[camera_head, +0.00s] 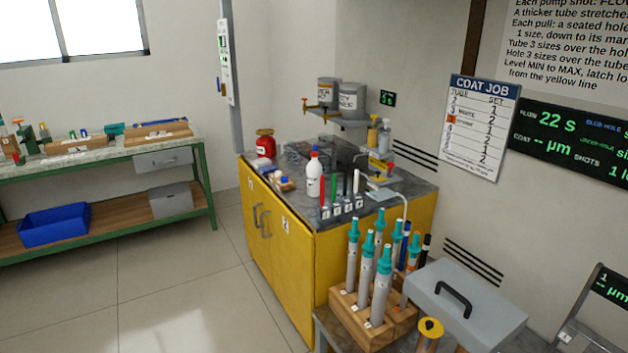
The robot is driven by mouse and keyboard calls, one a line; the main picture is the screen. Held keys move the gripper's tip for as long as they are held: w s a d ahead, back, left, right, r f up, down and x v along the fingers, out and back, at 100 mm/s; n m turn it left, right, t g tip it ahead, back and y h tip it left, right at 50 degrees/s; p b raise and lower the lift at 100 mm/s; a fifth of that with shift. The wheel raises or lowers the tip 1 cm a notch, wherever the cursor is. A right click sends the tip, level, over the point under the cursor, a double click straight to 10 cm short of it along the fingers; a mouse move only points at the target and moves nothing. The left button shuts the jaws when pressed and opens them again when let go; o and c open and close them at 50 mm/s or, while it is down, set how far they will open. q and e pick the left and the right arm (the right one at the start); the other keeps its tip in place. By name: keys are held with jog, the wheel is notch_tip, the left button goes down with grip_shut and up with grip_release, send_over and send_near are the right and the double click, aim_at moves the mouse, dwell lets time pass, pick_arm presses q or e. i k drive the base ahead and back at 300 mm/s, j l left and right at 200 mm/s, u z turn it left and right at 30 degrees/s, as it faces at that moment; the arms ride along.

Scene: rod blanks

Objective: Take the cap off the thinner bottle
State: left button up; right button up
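A white squeeze-type bottle (314,178) with a red collar and a small blue top stands upright near the front edge of the yellow cabinet's dark worktop. A squat red container (265,146) stands at the worktop's back left. Neither of my grippers is in view.
The yellow cabinet (278,254) stands against the wall. Several coloured rods stand in front of the white bottle's right side. A wooden rack (357,330) of teal-topped tubes and a grey case (466,311) are nearer. A green workbench (205,180) is at left; the floor between is clear.

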aim_at(314, 170)
jog(key=z, duration=0.35)
jog(key=i+j+z, duration=0.25)
jog(key=z, duration=0.15)
jog(key=i+j+z, duration=0.15)
jog(key=j+z, duration=0.25)
jog(key=i+j+z, duration=0.1)
jog(key=j+z, duration=0.3)
